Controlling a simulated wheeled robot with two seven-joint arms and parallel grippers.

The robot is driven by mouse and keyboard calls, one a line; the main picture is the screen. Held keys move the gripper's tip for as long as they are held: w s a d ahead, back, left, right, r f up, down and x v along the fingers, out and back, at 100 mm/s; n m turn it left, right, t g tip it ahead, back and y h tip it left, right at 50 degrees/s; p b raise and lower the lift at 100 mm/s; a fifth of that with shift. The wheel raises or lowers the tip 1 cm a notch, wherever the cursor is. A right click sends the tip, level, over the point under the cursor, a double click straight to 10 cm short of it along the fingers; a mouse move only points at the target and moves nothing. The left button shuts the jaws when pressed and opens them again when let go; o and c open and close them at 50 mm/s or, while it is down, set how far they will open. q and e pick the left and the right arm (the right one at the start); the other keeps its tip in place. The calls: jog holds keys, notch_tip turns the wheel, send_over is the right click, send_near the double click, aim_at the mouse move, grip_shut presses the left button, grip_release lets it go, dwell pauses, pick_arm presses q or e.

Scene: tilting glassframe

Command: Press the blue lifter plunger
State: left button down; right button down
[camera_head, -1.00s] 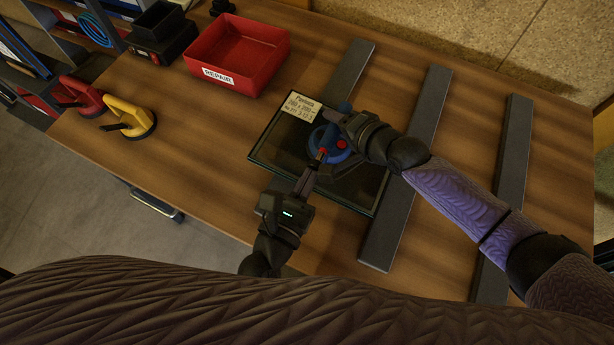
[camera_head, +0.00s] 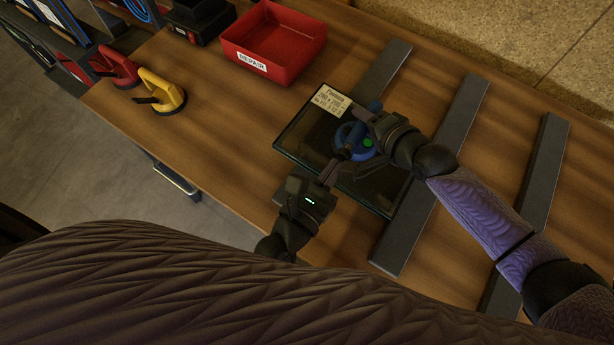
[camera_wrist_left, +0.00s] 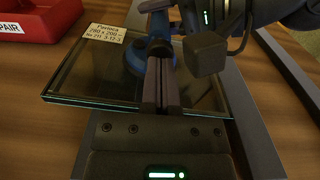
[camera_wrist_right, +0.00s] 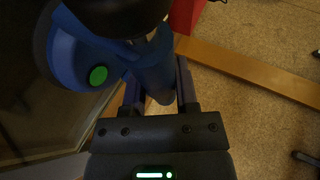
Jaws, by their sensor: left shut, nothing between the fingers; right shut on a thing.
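The blue lifter (camera_head: 355,141) sits on a dark glass pane (camera_head: 305,137) that carries a white paper label (camera_head: 332,99). A round green indicator (camera_head: 367,142) shows on the lifter, and also in the right wrist view (camera_wrist_right: 98,75). My right gripper (camera_head: 378,114) is shut on the lifter's blue handle (camera_wrist_right: 155,78). My left gripper (camera_head: 341,157) is shut and empty, with its fingertips at the near side of the lifter. In the left wrist view, the fingers (camera_wrist_left: 160,75) end against or just before a blue part (camera_wrist_left: 158,46); contact is unclear and the plunger is largely hidden.
Dark parallel bars (camera_head: 450,125) lie on the wooden table (camera_head: 225,130), with the pane over the left ones. A red bin labelled REPAIR (camera_head: 273,42) stands at the back. A yellow lifter (camera_head: 160,92) and a red lifter (camera_head: 115,66) lie at the left.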

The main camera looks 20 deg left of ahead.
pick_arm(q)
jog(key=v, duration=1.2)
pick_arm(e)
jog(key=shift+c, duration=1.6)
grip_release()
